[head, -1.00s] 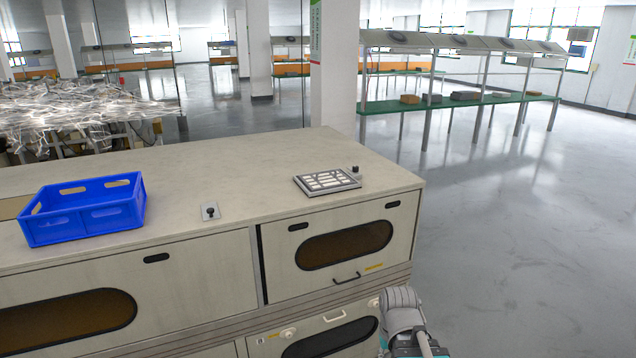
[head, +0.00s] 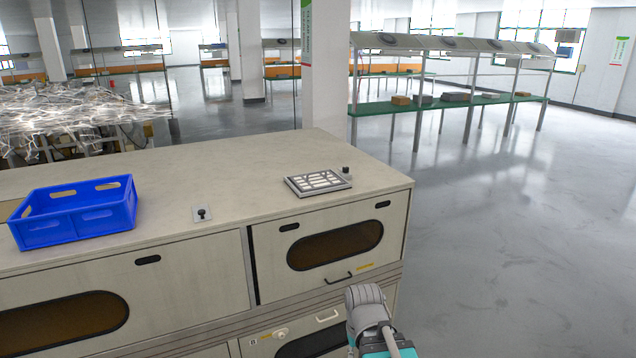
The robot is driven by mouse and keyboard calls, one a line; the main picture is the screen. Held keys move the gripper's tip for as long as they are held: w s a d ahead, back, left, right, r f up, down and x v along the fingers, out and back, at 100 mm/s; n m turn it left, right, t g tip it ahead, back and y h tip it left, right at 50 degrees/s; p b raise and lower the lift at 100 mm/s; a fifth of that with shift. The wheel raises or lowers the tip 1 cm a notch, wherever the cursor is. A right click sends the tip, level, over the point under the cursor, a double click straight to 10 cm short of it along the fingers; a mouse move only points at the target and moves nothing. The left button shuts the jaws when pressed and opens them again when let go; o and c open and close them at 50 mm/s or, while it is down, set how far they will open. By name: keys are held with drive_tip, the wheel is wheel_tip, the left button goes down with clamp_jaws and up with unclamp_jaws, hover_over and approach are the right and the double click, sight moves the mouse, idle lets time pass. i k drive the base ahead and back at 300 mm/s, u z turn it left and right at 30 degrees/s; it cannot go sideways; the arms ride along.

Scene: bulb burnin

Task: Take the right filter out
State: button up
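A slatted panel in a dark grey frame (head: 318,182), with pale strips, lies flat on the cabinet top near its right front part. It is the only filter-like thing in view; I cannot tell whether it is the right filter. A small black knob (head: 346,170) stands at its back right corner. A grey and teal part of my arm shows at the bottom, in front of the right cabinet doors. My gripper is not in view, so its hold cannot be seen.
A blue crate (head: 75,212) stands on the cabinet top (head: 240,165) at the left. A small plate with a black knob (head: 202,213) lies between crate and panel. The right door (head: 270,262) below is shut. Open floor (head: 500,220) lies to the right.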

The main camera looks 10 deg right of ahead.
sight(314, 181)
drive_tip(key=u, duration=0.05)
drive_tip(key=i, duration=1)
drive_tip(key=z, duration=0.05)
